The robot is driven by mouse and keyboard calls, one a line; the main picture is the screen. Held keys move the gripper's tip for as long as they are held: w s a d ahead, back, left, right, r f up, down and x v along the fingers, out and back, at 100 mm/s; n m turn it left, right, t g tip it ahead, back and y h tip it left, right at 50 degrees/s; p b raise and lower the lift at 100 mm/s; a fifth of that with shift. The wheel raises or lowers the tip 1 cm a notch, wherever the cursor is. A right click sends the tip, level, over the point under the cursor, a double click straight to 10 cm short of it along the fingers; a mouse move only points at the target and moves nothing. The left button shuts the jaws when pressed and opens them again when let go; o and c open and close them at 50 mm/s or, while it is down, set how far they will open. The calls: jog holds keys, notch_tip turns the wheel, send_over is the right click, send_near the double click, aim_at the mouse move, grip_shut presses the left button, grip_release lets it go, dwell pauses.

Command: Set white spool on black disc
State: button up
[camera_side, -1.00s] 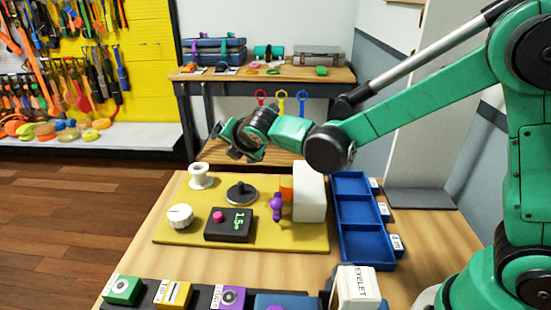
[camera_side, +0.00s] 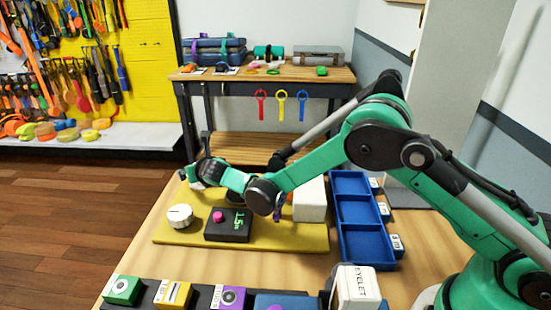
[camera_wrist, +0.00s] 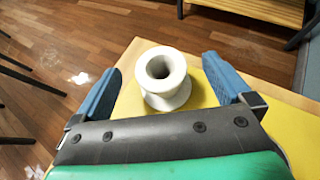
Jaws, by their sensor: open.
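The white spool (camera_wrist: 165,80) stands upright between the two blue fingers of my gripper (camera_wrist: 162,72) in the wrist view, with a gap on each side. In the side view the spool (camera_side: 197,184) is at the back left corner of the yellow board (camera_side: 290,237), mostly hidden by my gripper (camera_side: 203,172). My gripper is open and holds nothing. The black disc (camera_side: 233,198) is right of the spool on the board, mostly covered by my arm.
On the board are a white knob (camera_side: 180,216), a black box (camera_side: 228,225) with a pink button, and a white block (camera_side: 310,200). A blue tray (camera_side: 365,245) is to the right. Small boxes line the front edge.

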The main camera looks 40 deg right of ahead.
jog(key=c, duration=1.5)
notch_tip(320, 180, up, 20)
jog(key=shift+f, duration=0.2)
grip_shut()
jog(key=s+d+r, duration=0.2)
jog(key=s+d, duration=0.2)
jog(key=s, duration=0.4)
jog(key=s+d+r+m+h, duration=0.1)
jog(key=s+d, duration=0.4)
jog(key=s, duration=0.3)
jog(key=shift+s+r+g, duration=0.3)
jog(key=shift+s+r, duration=0.05)
